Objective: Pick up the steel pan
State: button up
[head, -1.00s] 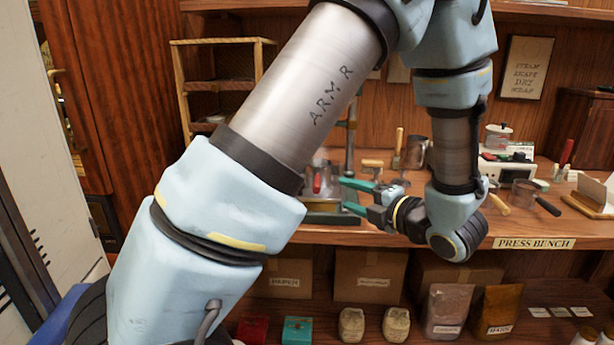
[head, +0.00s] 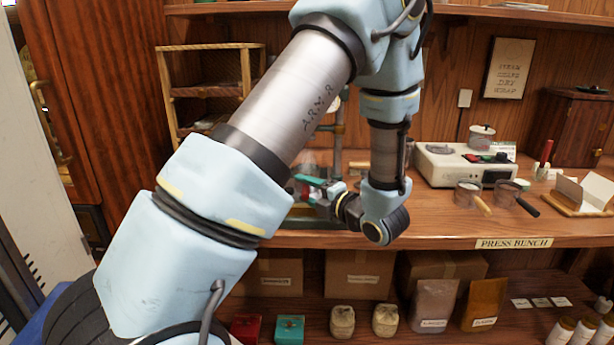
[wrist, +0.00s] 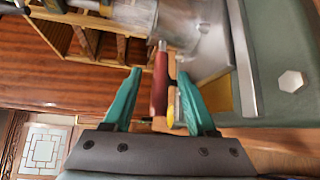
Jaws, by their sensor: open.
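Two small metal pans lie on the bench in the head view, right of my arm: one with a pale wooden handle (head: 468,193) and one with a dark handle (head: 508,192). A lidded metal pot (head: 481,137) stands on the white appliance behind them. I cannot tell which is the steel pan. My gripper (head: 308,187) is over the bench, well left of all three. In the wrist view its teal fingers (wrist: 160,76) are open, and a red-handled tool (wrist: 160,82) shows between them, apparently beyond the tips.
The white appliance (head: 437,166) stands behind the pans. A wooden rack (head: 250,60) stands at the back left. Bare bench (head: 430,218) lies between my gripper and the pans.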

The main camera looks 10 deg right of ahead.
jog(key=shift+c, duration=0.4)
grip_shut()
dwell(1.0)
